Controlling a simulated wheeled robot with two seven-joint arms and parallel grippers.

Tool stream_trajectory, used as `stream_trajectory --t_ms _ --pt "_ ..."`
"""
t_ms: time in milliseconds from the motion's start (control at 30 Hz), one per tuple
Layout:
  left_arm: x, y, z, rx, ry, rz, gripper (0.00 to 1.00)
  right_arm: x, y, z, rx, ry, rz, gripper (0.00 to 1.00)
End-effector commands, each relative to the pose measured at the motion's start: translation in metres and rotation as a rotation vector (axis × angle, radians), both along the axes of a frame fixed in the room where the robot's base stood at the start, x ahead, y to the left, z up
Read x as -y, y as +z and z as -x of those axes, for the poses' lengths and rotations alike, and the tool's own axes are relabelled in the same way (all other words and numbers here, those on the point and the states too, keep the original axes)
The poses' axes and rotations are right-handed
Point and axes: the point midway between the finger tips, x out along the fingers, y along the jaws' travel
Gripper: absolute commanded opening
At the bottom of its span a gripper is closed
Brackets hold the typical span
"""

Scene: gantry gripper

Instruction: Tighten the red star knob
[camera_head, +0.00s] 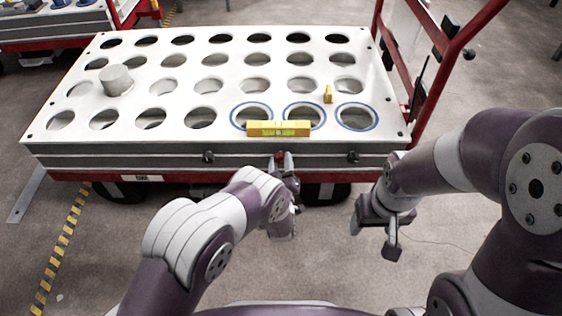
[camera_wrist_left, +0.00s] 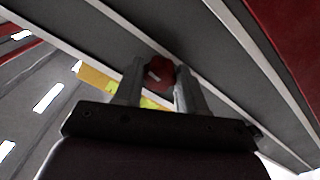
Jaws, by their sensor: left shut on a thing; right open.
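The red star knob (camera_wrist_left: 160,74) sits on the front edge of the cart's slab. In the head view the red knob (camera_head: 281,155) shows only as a small red spot above my left gripper. My left gripper (camera_head: 286,163) reaches up to it from the front. In the left wrist view the two fingers of my left gripper (camera_wrist_left: 161,82) stand on either side of the knob and are shut on it. My right gripper (camera_head: 377,228) is open and empty, out in front of the cart's right part.
The white slab (camera_head: 228,98) has rows of round holes, several ringed blue. A yellow spirit level (camera_head: 278,128), a small yellow block (camera_head: 328,94) and a grey cylinder (camera_head: 116,80) rest on it. Dark knobs (camera_head: 352,156) line its front edge. A red frame (camera_head: 425,90) rises at right.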

Motion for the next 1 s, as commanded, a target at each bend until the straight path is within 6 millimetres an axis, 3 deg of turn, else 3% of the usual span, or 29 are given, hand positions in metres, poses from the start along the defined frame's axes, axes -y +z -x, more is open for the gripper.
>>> stream_trajectory --t_ms 1000 --pt "-0.002 -0.002 0.001 -0.004 -0.003 -0.963 0.10 0.000 0.015 0.000 0.000 0.000 0.000 0.65"
